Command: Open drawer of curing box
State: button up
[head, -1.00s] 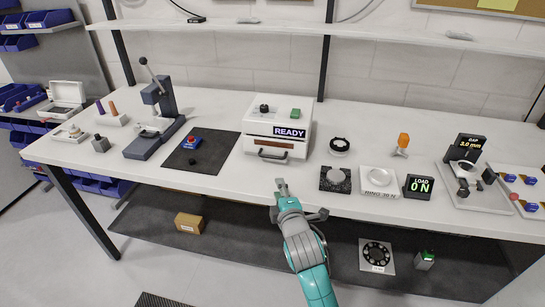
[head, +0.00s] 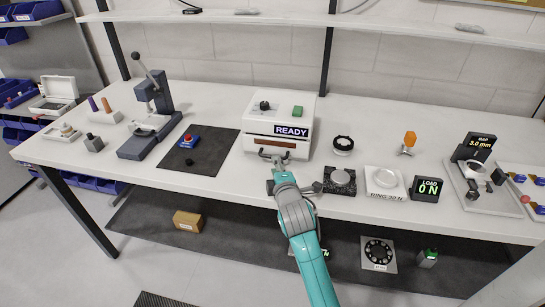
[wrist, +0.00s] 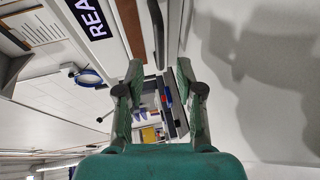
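The curing box (head: 297,107) is a white box with a dark "READY" display on its front, standing on the bench in the head view. Its drawer front appears closed, with a brown strip (wrist: 131,28) above a dark handle (wrist: 157,30). My gripper (head: 276,163) is right in front of the handle in the head view and partly covers it. In the wrist view my gripper (wrist: 159,72) has its two green fingers apart, with nothing between them. The handle's end lies just beyond the fingertips, between their lines; I cannot tell whether they touch it.
A dark mat (head: 198,152) with a red-and-blue button (head: 188,141) lies left of the box. Right of my arm stand a dark block with a disc (head: 340,180), a ring plate (head: 385,182) and a load display (head: 426,189). The bench front edge runs below my gripper.

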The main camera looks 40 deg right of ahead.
jog(key=x, duration=0.6)
jog(key=shift+w+d+f, duration=0.1)
jog(key=shift+w, duration=0.1)
grip_shut()
jog(key=shift+s, duration=0.1)
